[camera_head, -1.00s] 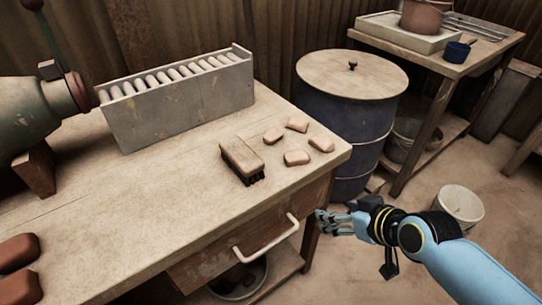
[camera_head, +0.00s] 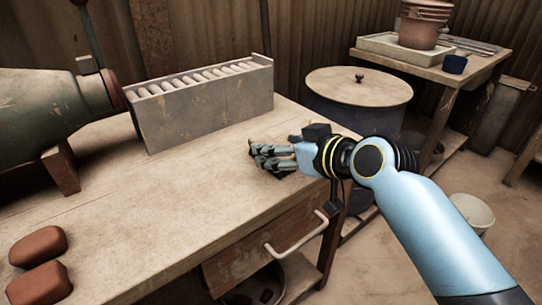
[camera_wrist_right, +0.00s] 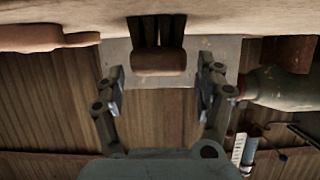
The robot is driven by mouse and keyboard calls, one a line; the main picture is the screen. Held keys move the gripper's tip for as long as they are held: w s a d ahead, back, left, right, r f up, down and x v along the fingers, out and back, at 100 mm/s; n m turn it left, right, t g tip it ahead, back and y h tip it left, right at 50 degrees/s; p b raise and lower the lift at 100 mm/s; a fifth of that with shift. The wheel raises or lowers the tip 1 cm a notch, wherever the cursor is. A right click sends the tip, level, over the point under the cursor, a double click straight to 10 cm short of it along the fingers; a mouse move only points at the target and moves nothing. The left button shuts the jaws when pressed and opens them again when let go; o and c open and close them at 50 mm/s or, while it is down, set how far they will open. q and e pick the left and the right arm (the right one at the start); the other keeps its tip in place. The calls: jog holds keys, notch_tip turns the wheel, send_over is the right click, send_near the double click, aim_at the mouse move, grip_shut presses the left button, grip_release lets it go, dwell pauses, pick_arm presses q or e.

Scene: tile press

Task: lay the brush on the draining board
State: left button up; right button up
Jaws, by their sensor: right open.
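The brush has a brown wooden block (camera_wrist_right: 162,62) and dark bristles. In the right wrist view it stands between and beyond the two open fingers of my right gripper (camera_wrist_right: 160,90), with no contact visible. In the head view my right gripper (camera_head: 262,158) is over the right part of the workbench and hides the brush. A grey ribbed board (camera_head: 468,44), which looks like the draining board, lies on the bench at the back right. My left gripper is out of view.
A long grey rack of pale rollers (camera_head: 205,115) stands at the back of the workbench (camera_head: 150,210). A green machine (camera_head: 45,110) is at left, near reddish blocks (camera_head: 38,247). A lidded drum (camera_head: 360,87) stands between the benches.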

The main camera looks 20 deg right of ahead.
jog(key=shift+x, duration=1.2)
jog(key=c, duration=1.4)
